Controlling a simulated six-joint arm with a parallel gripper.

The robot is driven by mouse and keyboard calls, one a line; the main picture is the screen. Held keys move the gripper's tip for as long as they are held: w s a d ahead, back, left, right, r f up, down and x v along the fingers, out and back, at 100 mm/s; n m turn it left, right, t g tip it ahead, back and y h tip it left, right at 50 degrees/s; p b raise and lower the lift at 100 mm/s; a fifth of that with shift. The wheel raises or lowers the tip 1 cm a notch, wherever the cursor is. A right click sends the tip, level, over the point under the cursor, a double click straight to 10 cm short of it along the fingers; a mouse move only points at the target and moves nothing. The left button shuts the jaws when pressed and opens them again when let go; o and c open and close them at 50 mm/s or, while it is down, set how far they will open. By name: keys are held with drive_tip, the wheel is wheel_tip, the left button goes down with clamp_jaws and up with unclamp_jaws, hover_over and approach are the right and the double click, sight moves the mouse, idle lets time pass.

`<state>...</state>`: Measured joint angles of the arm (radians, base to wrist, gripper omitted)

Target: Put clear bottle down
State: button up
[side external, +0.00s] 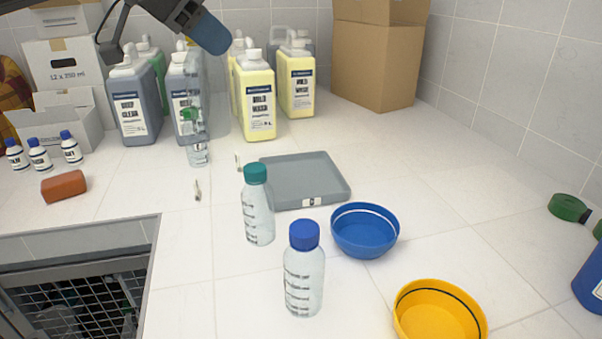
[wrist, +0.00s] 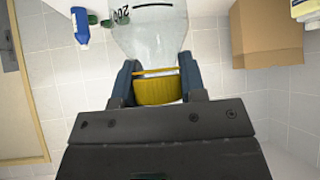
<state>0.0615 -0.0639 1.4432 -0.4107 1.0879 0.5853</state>
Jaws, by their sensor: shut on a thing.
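My gripper (wrist: 157,88) is shut on the yellow cap (wrist: 156,90) of a clear bottle (wrist: 150,38), whose see-through body extends away from the fingers in the wrist view. In the side view my gripper (side external: 208,34) is at the top, and the faint clear body (side external: 212,95) hangs below it in front of the jugs. A clear bottle with a teal cap (side external: 258,215) and one with a blue cap (side external: 304,272) stand upright on the counter.
Several jugs (side external: 258,100) and a cardboard box (side external: 372,62) line the back. A grey tray (side external: 300,182), blue bowl (side external: 364,231) and yellow bowl (side external: 437,318) stand forward. A sunken opening with mesh (side external: 75,290) is at front left.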

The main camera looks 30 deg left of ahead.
drive_tip(key=w+a+f, duration=0.2)
drive_tip(key=w, duration=0.8)
drive_tip(key=w+a+f, duration=0.3)
drive_tip(key=w, duration=0.6)
drive_tip(key=w+d+f, duration=0.3)
drive_tip(key=d+f, duration=0.8)
drive_tip(key=f, duration=0.4)
drive_tip(key=shift+d+f, duration=0.25)
drive_tip(key=shift+f, duration=0.3)
drive_tip(key=o, duration=1.1)
